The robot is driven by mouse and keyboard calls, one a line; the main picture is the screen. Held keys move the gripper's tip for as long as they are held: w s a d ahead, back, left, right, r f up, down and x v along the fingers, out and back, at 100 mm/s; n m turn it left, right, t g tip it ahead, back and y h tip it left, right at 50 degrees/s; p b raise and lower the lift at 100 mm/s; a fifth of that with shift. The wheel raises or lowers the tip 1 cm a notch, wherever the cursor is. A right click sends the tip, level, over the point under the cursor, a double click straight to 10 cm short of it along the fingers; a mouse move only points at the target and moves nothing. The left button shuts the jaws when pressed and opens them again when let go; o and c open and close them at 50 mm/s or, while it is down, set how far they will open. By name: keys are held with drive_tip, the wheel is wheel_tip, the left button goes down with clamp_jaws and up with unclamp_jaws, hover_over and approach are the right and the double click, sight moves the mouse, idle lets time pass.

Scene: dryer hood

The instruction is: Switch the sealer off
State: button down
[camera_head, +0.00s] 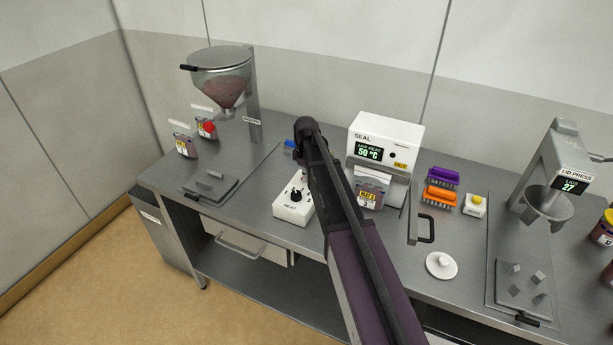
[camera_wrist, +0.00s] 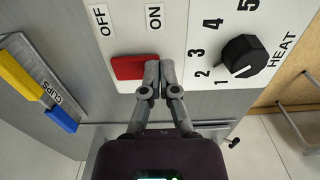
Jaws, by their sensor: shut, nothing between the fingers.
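The sealer (camera_head: 384,139) is a white unit with a lit display reading 50 °C. Its white control box (camera_head: 291,212) has a black HEAT knob (camera_wrist: 243,56). In the wrist view a red rocker switch (camera_wrist: 131,68) sits on this box below the OFF and ON labels. My gripper (camera_wrist: 160,66) is shut and empty, its fingertips at the switch's right end, under ON. I cannot tell whether they touch it or which side is pressed. In the head view my arm covers the switch.
A clips tray (camera_wrist: 59,98) with a yellow and blue clip lies left of the box. The hopper (camera_head: 221,72) stands at the back left and the lid press (camera_head: 556,165) at the right. Purple and orange racks (camera_head: 441,192) stand right of the sealer. A drawer (camera_head: 245,240) is below.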

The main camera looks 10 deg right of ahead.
drive_tip(key=shift+s+f+b, duration=0.2)
drive_tip(key=shift+f+b, duration=0.2)
drive_tip(key=shift+f, duration=0.05)
drive_tip(key=shift+w+r, duration=0.15)
drive_tip(key=shift+r, duration=0.05)
drive_tip(key=shift+r+p, duration=0.8)
drive_tip(key=shift+p, duration=0.2)
drive_tip(key=shift+r, duration=0.15)
wheel_tip(320, 180, up, 13)
drive_tip(key=s+a+p, duration=0.1)
drive_tip(key=s+p, duration=0.1)
drive_tip(key=p, duration=1.1)
drive_tip(key=shift+a+r+p, duration=0.2)
drive_tip(key=shift+a+p, duration=0.05)
drive_tip(key=shift+p, duration=0.1)
drive_tip(key=shift+s, duration=0.1)
